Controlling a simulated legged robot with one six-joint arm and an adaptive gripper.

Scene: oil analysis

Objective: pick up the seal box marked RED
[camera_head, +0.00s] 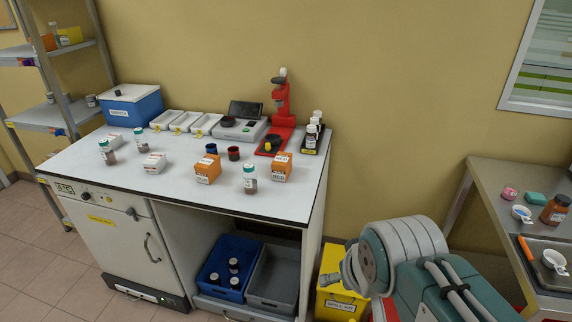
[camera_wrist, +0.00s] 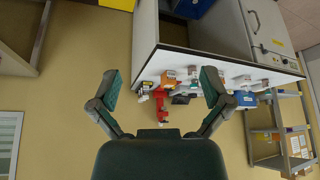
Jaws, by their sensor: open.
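Two orange seal boxes stand on the white worktop in the head view. The right one (camera_head: 281,167), near the worktop's right end, has a white label that appears to read RED. The left one (camera_head: 207,168) has a label too small to read surely. In the upside-down wrist view, an orange box (camera_wrist: 168,78) shows far beyond the fingers. My gripper (camera_wrist: 161,85) is open and empty, its two green-padded fingers wide apart. It is well away from the boxes and touches nothing. My arm is at the lower right of the head view.
A sample bottle (camera_head: 250,179) stands between the orange boxes. A red press (camera_head: 282,105) and dark bottles (camera_head: 312,132) stand behind the right box. A yellow spill bin (camera_head: 338,295) stands beside the bench. A steel table (camera_head: 485,190) is at right.

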